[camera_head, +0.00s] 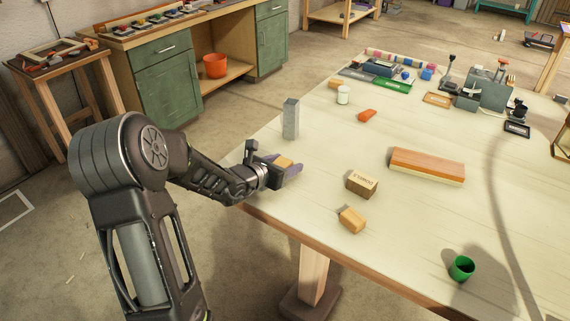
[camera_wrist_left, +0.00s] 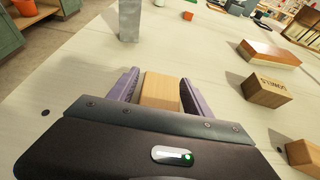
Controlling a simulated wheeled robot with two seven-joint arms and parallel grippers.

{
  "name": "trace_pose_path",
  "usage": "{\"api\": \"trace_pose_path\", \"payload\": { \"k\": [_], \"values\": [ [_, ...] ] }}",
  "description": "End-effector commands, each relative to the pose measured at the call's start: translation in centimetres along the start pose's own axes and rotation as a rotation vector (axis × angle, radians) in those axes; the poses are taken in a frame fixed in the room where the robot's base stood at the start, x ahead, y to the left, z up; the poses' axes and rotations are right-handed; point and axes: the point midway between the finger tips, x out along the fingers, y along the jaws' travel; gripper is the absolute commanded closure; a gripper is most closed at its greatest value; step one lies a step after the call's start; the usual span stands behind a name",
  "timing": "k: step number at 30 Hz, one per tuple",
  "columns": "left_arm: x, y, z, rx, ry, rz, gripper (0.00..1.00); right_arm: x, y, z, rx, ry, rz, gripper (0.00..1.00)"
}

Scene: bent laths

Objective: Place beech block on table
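A small light-wood block, which I take as the beech block (camera_head: 284,161), is between the purple fingers of my left gripper (camera_head: 287,169). In the left wrist view the block (camera_wrist_left: 160,91) sits between the two fingers, and the gripper (camera_wrist_left: 160,88) appears shut on it. The gripper is over the left edge area of the pale table (camera_head: 325,155). I cannot tell whether the block touches the tabletop. My right gripper is not in view.
A grey upright block (camera_head: 290,119) stands just behind the gripper. A stamped wooden block (camera_head: 361,183), another light-wood block (camera_head: 352,220), a long brown-topped block (camera_head: 427,166) and a green cup (camera_head: 462,268) lie to the right. Bare tabletop lies between them.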

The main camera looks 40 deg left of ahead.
Motion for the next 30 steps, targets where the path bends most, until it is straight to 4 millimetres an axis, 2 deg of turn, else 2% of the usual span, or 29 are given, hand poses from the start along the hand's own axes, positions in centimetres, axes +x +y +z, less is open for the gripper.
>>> {"api": "trace_pose_path", "payload": {
  "k": [11, 14, 17, 30],
  "values": [
    [-0.1, 0.0, 0.3, 0.000, 0.000, 0.000, 0.38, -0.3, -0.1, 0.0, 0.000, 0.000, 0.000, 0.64],
    [-0.7, 0.1, 0.2, 0.000, 0.000, 0.001, 0.38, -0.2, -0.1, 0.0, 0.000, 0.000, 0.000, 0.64],
    [-2.1, 0.1, 0.2, 0.002, 0.000, 0.002, 0.38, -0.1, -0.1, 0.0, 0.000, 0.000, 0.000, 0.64],
    [-10.7, 0.1, 0.4, 0.002, -0.002, 0.002, 0.38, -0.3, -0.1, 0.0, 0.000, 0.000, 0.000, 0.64]
  ]
}}
